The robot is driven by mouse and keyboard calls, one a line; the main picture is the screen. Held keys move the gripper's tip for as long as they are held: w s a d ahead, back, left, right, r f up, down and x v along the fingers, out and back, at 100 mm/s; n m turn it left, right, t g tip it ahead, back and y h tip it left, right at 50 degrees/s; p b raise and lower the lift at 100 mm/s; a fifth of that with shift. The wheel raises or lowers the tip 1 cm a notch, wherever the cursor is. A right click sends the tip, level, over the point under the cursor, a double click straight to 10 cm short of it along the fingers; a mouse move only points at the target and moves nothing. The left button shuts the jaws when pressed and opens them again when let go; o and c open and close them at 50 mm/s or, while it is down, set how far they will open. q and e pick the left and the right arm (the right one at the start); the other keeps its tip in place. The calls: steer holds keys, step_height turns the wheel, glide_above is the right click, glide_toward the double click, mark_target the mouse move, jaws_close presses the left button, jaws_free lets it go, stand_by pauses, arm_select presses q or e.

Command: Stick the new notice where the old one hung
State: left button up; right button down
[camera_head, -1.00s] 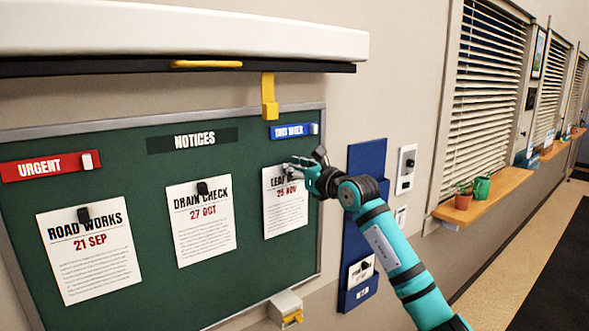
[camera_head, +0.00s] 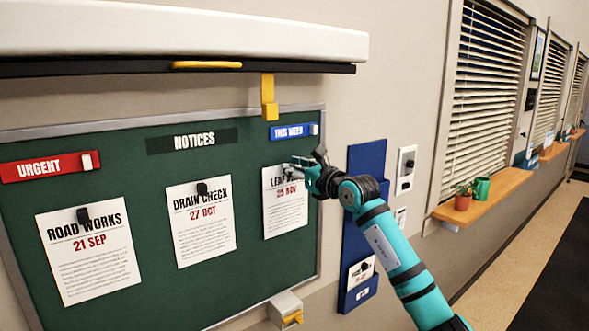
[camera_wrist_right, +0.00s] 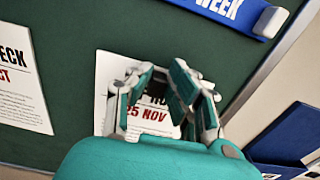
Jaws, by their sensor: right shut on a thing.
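A white notice (camera_head: 285,212) dated 25 NOV, its heading starting with "LEAF", is at the right side of the green board (camera_head: 255,262). It also shows in the wrist view (camera_wrist_right: 112,75), partly behind my fingers. My right gripper (camera_head: 296,170) is at its top edge, shut on it. The fingers hide the exact grip point and part of the heading. The notice looks flat and upright against the board; whether it touches cannot be told. Its place is below the blue THIS WEEK label (camera_head: 293,131). My left gripper is not in view.
Notices DRAIN CHECK (camera_head: 203,235) and ROAD WORKS (camera_head: 90,262), with black clips, hang to the left. A blue wall rack (camera_head: 367,160) with a paper (camera_head: 361,273) in its pocket is at right. A yellow bracket (camera_head: 269,98) hangs above the board. A shelf (camera_head: 490,197) holds plants.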

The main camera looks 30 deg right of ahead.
steer(key=shift+w, duration=0.25)
steer(key=c, duration=1.3)
jaws_free()
steer(key=shift+o, duration=0.7)
steer(key=shift+s, duration=0.15)
